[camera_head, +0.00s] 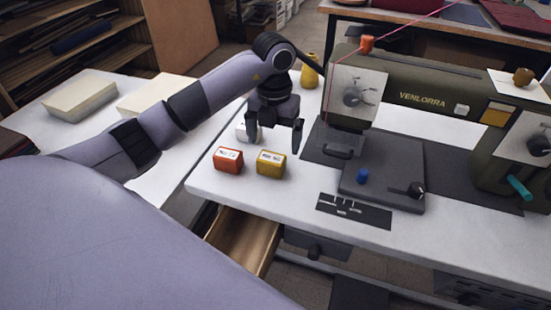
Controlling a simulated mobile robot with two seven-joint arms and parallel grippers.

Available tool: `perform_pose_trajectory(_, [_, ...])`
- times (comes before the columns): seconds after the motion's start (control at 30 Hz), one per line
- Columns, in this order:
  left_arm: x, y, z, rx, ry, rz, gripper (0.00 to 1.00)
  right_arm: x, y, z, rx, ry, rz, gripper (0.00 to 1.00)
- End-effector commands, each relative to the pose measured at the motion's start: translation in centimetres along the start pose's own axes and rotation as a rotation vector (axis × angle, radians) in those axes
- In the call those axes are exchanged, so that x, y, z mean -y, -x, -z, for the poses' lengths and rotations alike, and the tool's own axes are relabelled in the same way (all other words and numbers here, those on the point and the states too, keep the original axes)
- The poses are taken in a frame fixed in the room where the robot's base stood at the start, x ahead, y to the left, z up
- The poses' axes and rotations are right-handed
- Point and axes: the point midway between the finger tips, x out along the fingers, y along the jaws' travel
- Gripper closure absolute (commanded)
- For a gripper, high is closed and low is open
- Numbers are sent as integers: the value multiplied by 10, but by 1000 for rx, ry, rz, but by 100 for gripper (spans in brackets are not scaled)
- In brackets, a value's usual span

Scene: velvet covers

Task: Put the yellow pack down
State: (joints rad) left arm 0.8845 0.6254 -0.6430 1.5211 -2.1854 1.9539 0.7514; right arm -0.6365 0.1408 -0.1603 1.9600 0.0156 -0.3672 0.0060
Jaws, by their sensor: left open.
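The yellow pack (271,164) stands upright on the white table (310,205) near its left end, with a pale label on its top. My left gripper (275,146) is open, pointing down above and just behind the yellow pack. Its two fingers are apart with nothing held between them. An orange-red pack (228,160) stands just left of the yellow one, a small gap between them. A white pack (242,131) sits behind, partly hidden by the left finger. My right gripper is not in view.
A green sewing machine (420,95) marked VENLORRA fills the table's right side. A black slotted plate (353,211) lies at the front. A wooden drawer (244,240) stands open below the left edge. A yellow spool (310,72) stands behind my wrist.

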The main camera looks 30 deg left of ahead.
Motion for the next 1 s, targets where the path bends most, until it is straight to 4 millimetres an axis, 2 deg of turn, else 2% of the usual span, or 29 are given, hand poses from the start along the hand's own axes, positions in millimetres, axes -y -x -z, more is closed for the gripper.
perform_pose_trajectory(0.43, [-3, -56, 6, -2, -1, 4, 4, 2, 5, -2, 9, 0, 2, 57])
perform_pose_trajectory(0.73, [-3, -61, 6, 0, -3, 5, 4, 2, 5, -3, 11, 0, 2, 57])
perform_pose_trajectory(0.77, [-3, -61, 6, 0, -3, 5, 7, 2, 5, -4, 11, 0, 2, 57])
perform_pose_trajectory(0.9, [-3, -61, 6, 0, -3, 5, 53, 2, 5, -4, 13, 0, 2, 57])
perform_pose_trajectory(0.93, [-3, -61, 6, 0, -3, 5, 60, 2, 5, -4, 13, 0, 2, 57])
perform_pose_trajectory(0.97, [-3, -61, 6, 1, -3, 5, 60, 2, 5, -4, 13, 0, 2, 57])
perform_pose_trajectory(1.0, [-3, -61, 6, 1, -3, 5, 65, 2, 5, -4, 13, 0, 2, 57])
